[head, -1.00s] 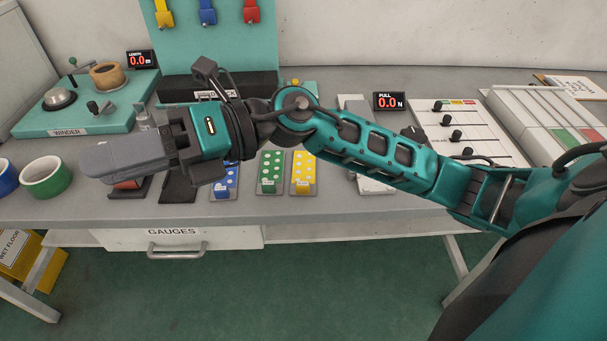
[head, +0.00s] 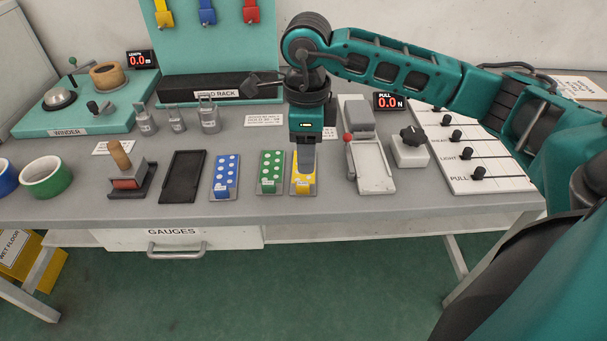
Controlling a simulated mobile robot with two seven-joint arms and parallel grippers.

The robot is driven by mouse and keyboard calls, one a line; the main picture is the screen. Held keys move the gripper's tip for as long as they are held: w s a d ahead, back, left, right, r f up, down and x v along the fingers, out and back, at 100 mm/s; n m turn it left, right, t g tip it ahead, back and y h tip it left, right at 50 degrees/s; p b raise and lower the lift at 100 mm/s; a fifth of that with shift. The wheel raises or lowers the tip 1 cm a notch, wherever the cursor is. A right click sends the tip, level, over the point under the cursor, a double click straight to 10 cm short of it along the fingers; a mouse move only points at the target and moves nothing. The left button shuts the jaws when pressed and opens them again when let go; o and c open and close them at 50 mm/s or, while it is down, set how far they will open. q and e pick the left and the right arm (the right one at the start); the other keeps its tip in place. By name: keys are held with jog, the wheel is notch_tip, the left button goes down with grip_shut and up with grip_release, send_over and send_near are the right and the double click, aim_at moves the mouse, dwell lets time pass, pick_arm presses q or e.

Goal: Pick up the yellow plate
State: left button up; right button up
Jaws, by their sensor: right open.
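The yellow plate (head: 303,187) with white dots stands at the right end of a row of three dotted plates on the bench. My right gripper (head: 305,172) points straight down over it and covers its upper part. The gripper is open. Its fingers overlap the plate in the picture, and I cannot tell whether they touch it. The green plate (head: 270,175) and the blue plate (head: 225,177) stand to its left. My left gripper is not in view.
A white device with a red knob (head: 372,167) stands close on the right, beside a white box with a black knob (head: 409,150). A black tray (head: 182,178) and a wooden-handled stamp (head: 125,172) are left. The bench front edge is clear.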

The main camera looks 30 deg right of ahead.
aim_at(303, 184)
jog(key=f, duration=0.8)
jog(key=shift+w+a+f, duration=0.1)
jog(key=shift+w+a, duration=0.15)
jog(key=shift+a, duration=0.05)
grip_shut()
